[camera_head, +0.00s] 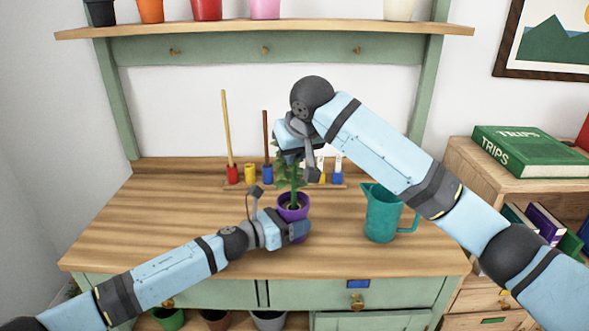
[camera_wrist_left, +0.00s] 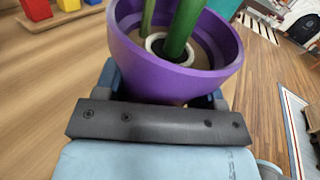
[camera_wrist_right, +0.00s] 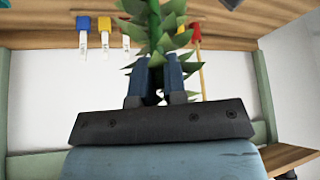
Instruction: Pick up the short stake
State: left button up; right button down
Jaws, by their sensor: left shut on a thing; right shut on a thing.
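Two stakes stand upright in small coloured holders at the back of the bench: a tall pale stake (camera_head: 226,128) in a red holder and a shorter brown stake (camera_head: 266,138) in a blue holder. A leafy green plant stands in a purple pot (camera_head: 293,207). My left gripper (camera_head: 300,230) is shut on the pot, low on its side; the pot also shows in the left wrist view (camera_wrist_left: 215,60). My right gripper (camera_head: 290,152) is shut on the upper plant (camera_wrist_right: 158,30); its fingers (camera_wrist_right: 158,82) close around the leafy stem. A second thin stalk (camera_wrist_left: 147,18) rises inside the pot.
A yellow holder (camera_head: 250,173) without a visible stake stands between the red and blue ones. More holders with white tags (camera_wrist_right: 104,38) stand right of them, partly behind my right arm. A teal watering can (camera_head: 382,215) stands at right. The bench's left side (camera_head: 150,215) is clear.

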pick_arm(q)
jog(key=shift+s+f, duration=0.1)
jog(key=shift+f, duration=0.05)
pick_arm(e)
notch_tip(320, 180, up, 8)
jog(key=shift+f, duration=0.15)
jog(key=s+d, duration=0.3)
jog(key=s, duration=0.5)
jog(key=s+d, duration=0.4)
jog(key=s, duration=0.4)
jog(key=shift+s, duration=0.3)
pick_arm(q)
jog(key=o, duration=1.2)
jog(key=shift+c, duration=0.2)
